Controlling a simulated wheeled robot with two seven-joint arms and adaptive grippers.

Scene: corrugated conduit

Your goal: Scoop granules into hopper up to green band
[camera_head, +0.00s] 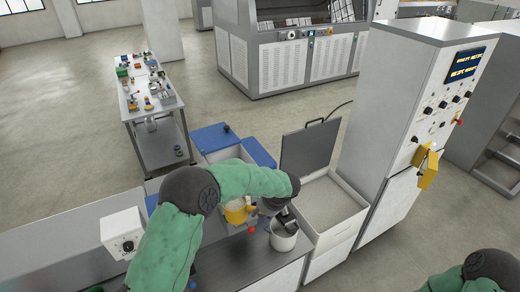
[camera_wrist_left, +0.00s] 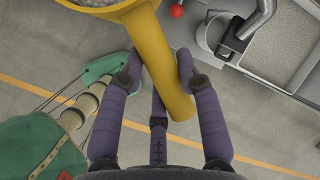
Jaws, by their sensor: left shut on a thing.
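A yellow scoop (camera_head: 236,213) is held by my left gripper (camera_wrist_left: 157,66). The gripper is shut on its thick yellow handle (camera_wrist_left: 160,72), with the purple fingers on both sides of it. The scoop's bowl (camera_wrist_left: 95,5) shows pale granules and is cut off by the top edge of the wrist view. In the head view my arm hides part of the scoop and gripper. An open white bin (camera_head: 358,232) with a pale, flat fill stands to the right. A light grey round vessel (camera_head: 284,240) stands right of the scoop. No green band shows, and I cannot tell which container is the hopper. My right gripper is out of view.
The bin's grey lid (camera_head: 308,150) stands raised behind it. A tall grey control cabinet (camera_head: 400,90) stands to the right. A red knob (camera_head: 252,229) is near the scoop. A cluttered table (camera_head: 163,118) stands farther back; open floor lies around it.

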